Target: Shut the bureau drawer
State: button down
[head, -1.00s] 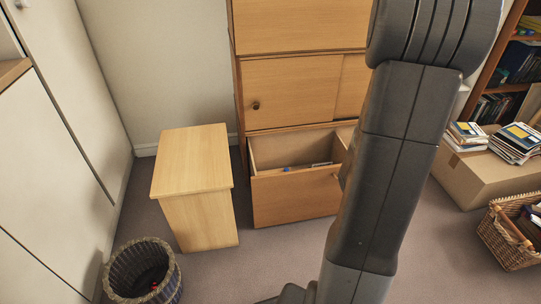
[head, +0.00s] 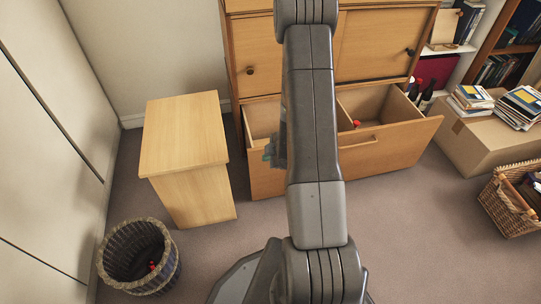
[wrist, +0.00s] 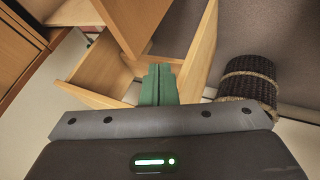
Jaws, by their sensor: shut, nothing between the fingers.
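The bureau (head: 378,48) is pale wood, and its bottom drawer (head: 390,150) is pulled well out, with a bar handle on its front. My arm hides the drawer's middle. My gripper (head: 269,151) has green fingers and shows left of my arm, over the left end of the drawer front. In the wrist view my gripper (wrist: 158,84) is shut and empty, and the open drawer (wrist: 90,96) lies to its left. I cannot tell whether the fingers touch the drawer.
A small wooden cabinet (head: 185,135) stands close to the drawer's left side. A round wastebasket (head: 140,255) is in front of it. A cardboard box (head: 470,145) with stacked books and a wicker basket (head: 515,200) stand to the right. The carpet before the drawer is clear.

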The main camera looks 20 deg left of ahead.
aim_at(253, 154)
jog(key=w+a+f, duration=0.2)
jog(key=w+a+f+b, duration=0.1)
jog(key=w+a+f, duration=0.1)
jog(key=a, duration=0.1)
jog(key=shift+w+b, duration=0.1)
jog(key=shift+b, duration=0.2)
jog(key=shift+w+a, duration=0.1)
jog(key=shift+a, duration=0.05)
